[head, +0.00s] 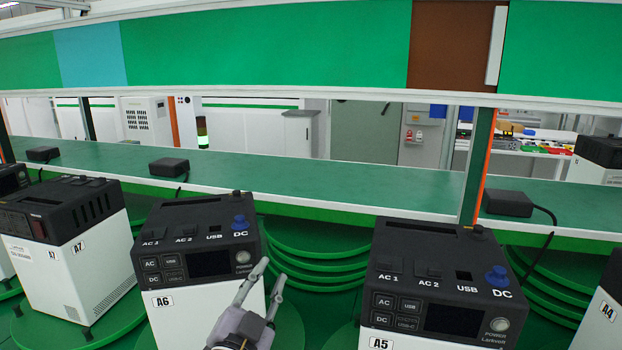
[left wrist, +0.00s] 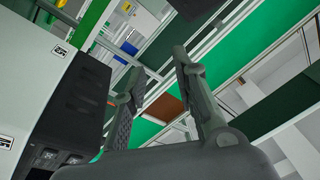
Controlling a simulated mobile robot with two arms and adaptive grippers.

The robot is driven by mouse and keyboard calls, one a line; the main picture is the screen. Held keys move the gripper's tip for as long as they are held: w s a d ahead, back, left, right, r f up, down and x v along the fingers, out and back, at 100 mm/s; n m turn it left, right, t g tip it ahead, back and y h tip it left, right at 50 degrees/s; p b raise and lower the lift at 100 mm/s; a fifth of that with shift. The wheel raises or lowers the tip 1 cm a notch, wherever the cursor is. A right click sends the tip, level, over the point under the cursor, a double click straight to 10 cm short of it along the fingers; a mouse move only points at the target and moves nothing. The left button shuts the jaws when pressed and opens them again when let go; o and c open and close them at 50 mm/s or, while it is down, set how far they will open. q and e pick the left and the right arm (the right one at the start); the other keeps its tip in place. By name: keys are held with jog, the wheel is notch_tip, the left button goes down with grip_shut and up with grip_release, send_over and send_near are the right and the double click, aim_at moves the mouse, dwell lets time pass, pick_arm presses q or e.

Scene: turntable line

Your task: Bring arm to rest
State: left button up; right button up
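My left gripper (head: 262,287) comes up from the bottom of the head view, in front of the right edge of the power unit A6 (head: 190,310). Its two fingers are apart with nothing between them. In the left wrist view the gripper (left wrist: 160,75) also shows two spread fingers and an empty gap. A white and black power unit (left wrist: 75,100) fills the left of that view, beside the fingers. I cannot tell whether the gripper touches A6. My right gripper is in neither view.
Power units A7 (head: 75,260), A5 (head: 400,339) and A4 (head: 597,325) stand on either side of A6 on green turntables (head: 290,325). A green shelf (head: 300,178) with black adapters (head: 170,167) runs behind them. A post (head: 478,165) rises at the right.

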pick_arm(q)
jog(key=s+a+f+n+g+y, duration=0.1)
jog(key=s+a+f+n+g, duration=0.2)
jog(key=f, duration=0.4)
jog(key=s+a+f+n+g+y, duration=0.1)
jog(key=s+a+f+g+y, duration=0.15)
jog(key=s+f, duration=0.4)
jog(key=s+a+f+n+g+y, duration=0.1)
jog(key=s+a+f+n+g, duration=0.15)
jog(key=f, duration=0.55)
jog(key=s+a+f+n+g, duration=0.15)
jog(key=s+f+g, duration=0.3)
jog(key=s, duration=0.45)
jog(key=s+a+f+g, duration=0.3)
jog(key=s+f+g, duration=0.15)
jog(key=s, duration=0.55)
notch_tip(320, 180, down, 28)
jog(key=s, duration=0.2)
jog(key=s+a+f+g, duration=0.1)
jog(key=s+a+f, duration=0.2)
jog(key=s+f, duration=1.2)
jog(key=shift+s+a+m+g, duration=0.15)
jog(key=shift+s+m+g, duration=0.15)
jog(key=shift+s, duration=0.2)
jog(key=shift+w+f, duration=0.1)
